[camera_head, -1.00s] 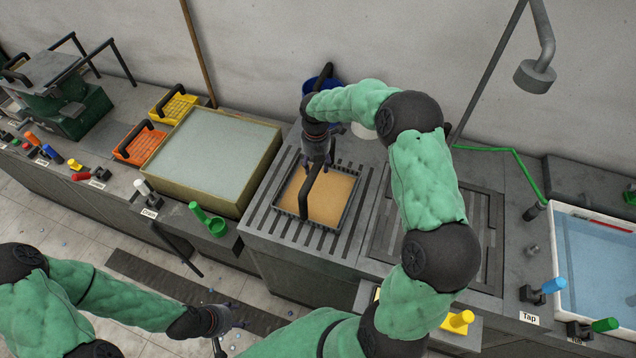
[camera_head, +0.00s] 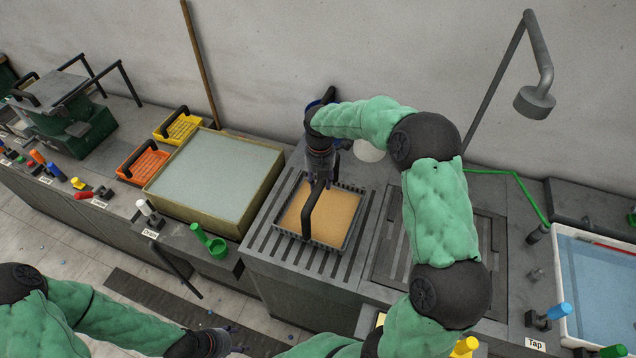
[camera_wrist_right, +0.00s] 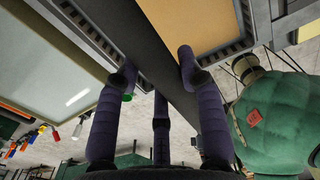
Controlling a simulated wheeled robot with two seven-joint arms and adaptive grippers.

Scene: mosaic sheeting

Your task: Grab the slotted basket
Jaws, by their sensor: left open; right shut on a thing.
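The slotted basket (camera_head: 342,246) is a grey, square tray with slotted walls, a tall black handle and a tan filling. It appears to rest on the slatted drain top (camera_head: 262,240). My right gripper (camera_head: 318,180) comes down from above and is shut on the basket's handle (camera_head: 308,212). In the right wrist view the fingers (camera_wrist_right: 155,82) sit on either side of the dark handle bar (camera_wrist_right: 140,45), with the slotted walls (camera_wrist_right: 235,47) beyond. My left gripper (camera_head: 228,342) is open, low at the bottom edge, far from the basket.
A wide vat of pale liquid (camera_head: 150,190) stands left of the drain top, with orange (camera_head: 140,165) and yellow (camera_head: 178,128) baskets beside it. A green ladle-like item (camera_head: 208,240) is at the front edge. A blue water basin (camera_head: 600,280) is at right.

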